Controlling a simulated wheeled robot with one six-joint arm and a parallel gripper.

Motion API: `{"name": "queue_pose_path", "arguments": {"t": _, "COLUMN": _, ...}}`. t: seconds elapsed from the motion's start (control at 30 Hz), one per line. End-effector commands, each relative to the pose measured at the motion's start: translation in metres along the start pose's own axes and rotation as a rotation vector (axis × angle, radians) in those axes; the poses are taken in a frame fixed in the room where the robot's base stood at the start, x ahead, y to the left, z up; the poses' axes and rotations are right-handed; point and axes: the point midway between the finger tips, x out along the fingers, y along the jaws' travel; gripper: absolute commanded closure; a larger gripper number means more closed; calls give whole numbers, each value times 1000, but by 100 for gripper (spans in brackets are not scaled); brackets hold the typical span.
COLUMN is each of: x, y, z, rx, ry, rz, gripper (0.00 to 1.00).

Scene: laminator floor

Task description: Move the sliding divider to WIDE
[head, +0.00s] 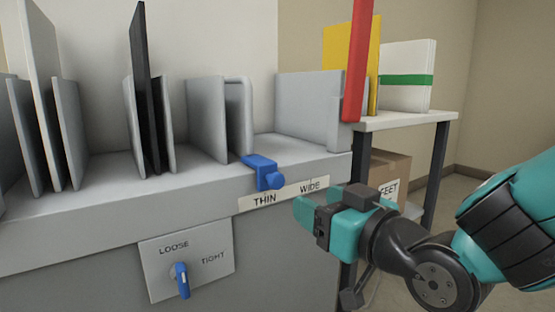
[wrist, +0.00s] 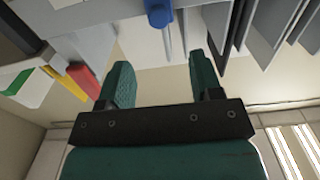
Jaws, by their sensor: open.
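The sliding divider (head: 240,115) is a grey upright panel on the grey ledge, with a blue clamp and knob (head: 265,173) at its front edge. The blue clamp sits above the word THIN on the white label strip (head: 283,197); WIDE is to its right. My gripper (head: 322,207) is open and empty, in front of and below the right end of the strip, apart from the clamp. In the wrist view the blue clamp (wrist: 158,14) shows at the top, beyond the gap between my open fingers (wrist: 160,78).
Grey panels and a black one (head: 145,90) stand left on the ledge. A plate with a blue lever (head: 182,280) reads LOOSE and TIGHT. At right, a shelf (head: 405,121) holds red, yellow and white boards, with a cardboard box (head: 390,170) below.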

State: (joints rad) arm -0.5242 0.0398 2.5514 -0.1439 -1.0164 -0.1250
Motion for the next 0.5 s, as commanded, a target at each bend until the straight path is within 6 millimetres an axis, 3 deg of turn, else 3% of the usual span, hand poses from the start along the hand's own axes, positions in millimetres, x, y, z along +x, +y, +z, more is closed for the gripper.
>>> {"name": "queue_pose_path", "arguments": {"t": 0.37, "x": 34, "y": 1, "z": -5, "rx": 4, "ry": -7, "rz": 5, "gripper": 41}}
{"name": "queue_pose_path", "arguments": {"t": 0.5, "x": 61, "y": 1, "z": -6, "rx": 2, "ry": -3, "rz": 4, "gripper": 41}}
